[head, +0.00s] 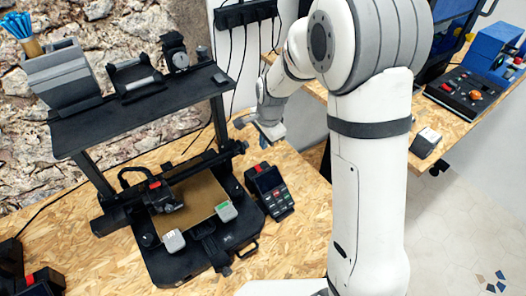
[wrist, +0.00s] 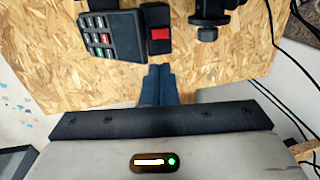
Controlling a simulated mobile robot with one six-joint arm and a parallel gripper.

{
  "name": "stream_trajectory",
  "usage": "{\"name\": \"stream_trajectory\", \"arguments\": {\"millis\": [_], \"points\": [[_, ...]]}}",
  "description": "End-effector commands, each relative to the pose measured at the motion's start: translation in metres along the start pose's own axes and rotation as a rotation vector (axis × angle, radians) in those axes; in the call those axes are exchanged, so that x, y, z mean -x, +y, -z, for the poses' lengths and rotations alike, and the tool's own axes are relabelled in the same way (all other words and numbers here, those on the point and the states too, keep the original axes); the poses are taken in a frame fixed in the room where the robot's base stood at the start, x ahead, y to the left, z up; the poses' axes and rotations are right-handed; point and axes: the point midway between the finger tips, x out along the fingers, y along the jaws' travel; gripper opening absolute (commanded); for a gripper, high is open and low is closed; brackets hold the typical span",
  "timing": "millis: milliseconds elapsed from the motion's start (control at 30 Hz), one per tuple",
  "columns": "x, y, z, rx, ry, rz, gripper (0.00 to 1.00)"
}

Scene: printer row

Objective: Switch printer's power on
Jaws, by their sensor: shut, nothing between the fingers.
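The printer (head: 190,195) is a black open-frame machine with a tan bed, on a chipboard table in the head view. Beside its right end sits a small black box with a red rocker switch (wrist: 159,34); in the head view this red switch (head: 261,167) shows small behind the keypad unit. I cannot tell which way the rocker is tipped. My gripper (wrist: 160,70) is shut and empty. In the wrist view its fingertips point at the table just below the switch box, seemingly apart from it. In the head view my gripper (head: 267,132) hangs above the table's back right edge.
A black keypad unit (head: 271,192) with colored buttons stands close beside the switch; it also shows in the wrist view (wrist: 108,36). A black shelf (head: 140,112) stands over the printer. Cables hang at the wall. A second table (head: 455,130) holds a control box.

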Motion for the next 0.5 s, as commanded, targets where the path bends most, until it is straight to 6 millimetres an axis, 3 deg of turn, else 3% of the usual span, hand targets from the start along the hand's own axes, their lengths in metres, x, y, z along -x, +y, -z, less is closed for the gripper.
{"name": "stream_trajectory", "arguments": {"millis": [200, 500], "points": [[0.014, 0.000, 0.000, 0.000, 0.001, 0.000, 0.00], [0.015, 0.000, 0.001, -0.001, 0.000, 0.000, 0.00]]}}
